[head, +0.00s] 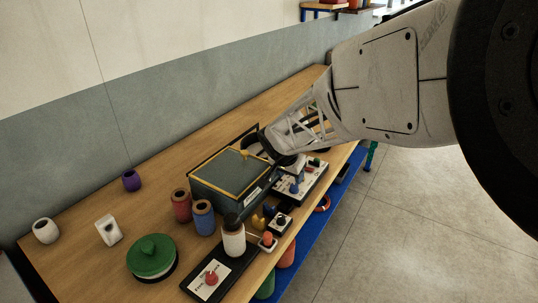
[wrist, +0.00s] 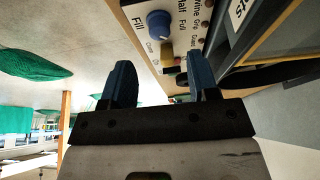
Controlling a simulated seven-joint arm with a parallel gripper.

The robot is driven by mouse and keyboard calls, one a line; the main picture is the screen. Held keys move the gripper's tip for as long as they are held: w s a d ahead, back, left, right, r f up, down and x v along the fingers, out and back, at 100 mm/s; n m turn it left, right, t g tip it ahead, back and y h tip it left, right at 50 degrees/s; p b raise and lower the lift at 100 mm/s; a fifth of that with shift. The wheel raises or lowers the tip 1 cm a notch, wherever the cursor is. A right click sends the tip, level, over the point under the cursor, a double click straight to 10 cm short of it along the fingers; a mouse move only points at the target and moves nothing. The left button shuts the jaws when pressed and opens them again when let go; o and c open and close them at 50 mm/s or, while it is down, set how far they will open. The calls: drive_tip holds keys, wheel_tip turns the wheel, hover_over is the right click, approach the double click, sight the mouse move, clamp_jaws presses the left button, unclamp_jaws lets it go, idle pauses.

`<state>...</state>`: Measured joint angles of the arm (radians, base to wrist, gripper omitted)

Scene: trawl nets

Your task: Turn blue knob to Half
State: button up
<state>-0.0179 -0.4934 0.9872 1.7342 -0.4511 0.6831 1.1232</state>
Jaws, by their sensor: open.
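The blue knob (wrist: 158,22) is on a white control panel (wrist: 178,30) near the top of the wrist view. Printed words stand beside it, "Half" among them. I cannot tell which mark it points at. In the head view the panel (head: 313,180) lies on the bench by its front edge, with the blue knob (head: 295,187) on it. My gripper (wrist: 160,80) is open and empty, its two blue fingers apart. The knob lies beyond the fingertips, roughly in line with the gap, and they do not touch it.
A dark green-grey box with yellow trim (head: 232,178) stands close beside my gripper. A yellowish knob (wrist: 167,52) sits beside the blue one. Spools (head: 203,217), a green round lid (head: 152,254) and a red-knob plate (head: 211,277) occupy the near bench. Open floor lies right.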

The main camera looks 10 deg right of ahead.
sight(294, 185)
drive_tip(key=shift+x, duration=3.45)
drive_tip(key=c, duration=0.9)
